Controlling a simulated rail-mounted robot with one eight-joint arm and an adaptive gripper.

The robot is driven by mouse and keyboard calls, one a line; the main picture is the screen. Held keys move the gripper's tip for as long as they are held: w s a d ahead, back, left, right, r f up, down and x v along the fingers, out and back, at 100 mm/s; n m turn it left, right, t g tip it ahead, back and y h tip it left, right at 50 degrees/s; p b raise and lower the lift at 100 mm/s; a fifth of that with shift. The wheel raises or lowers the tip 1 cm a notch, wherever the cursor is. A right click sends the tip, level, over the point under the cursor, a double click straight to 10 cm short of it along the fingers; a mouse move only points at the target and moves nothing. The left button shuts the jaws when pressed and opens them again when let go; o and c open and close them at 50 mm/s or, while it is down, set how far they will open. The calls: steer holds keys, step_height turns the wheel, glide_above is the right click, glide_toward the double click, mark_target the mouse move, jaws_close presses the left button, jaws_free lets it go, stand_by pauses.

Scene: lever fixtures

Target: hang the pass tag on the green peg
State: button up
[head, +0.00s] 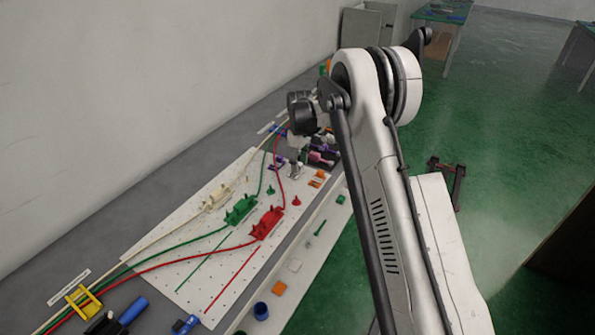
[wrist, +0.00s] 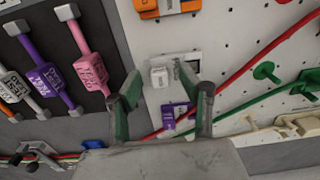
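My gripper (wrist: 157,82) is open, with a dark green-and-grey finger on each side. A small white block (wrist: 160,75) shows between the fingertips, apparently touching neither. The green peg (wrist: 266,71) stands on the white pegboard, right of the gripper in the wrist view. In the head view the green peg (head: 270,190) is left of and nearer than my gripper (head: 296,174). Nothing hangs on it.
Red, green and cream cables cross the pegboard (head: 185,265), passing green (head: 241,209) and red (head: 267,222) fixtures. A red peg (head: 297,201) stands nearby. A black panel with pink (wrist: 91,71), purple and white labelled handles is left in the wrist view. An orange part (wrist: 160,8) is above.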

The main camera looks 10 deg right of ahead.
steer(key=c, duration=0.9)
steer(key=shift+r, duration=0.1)
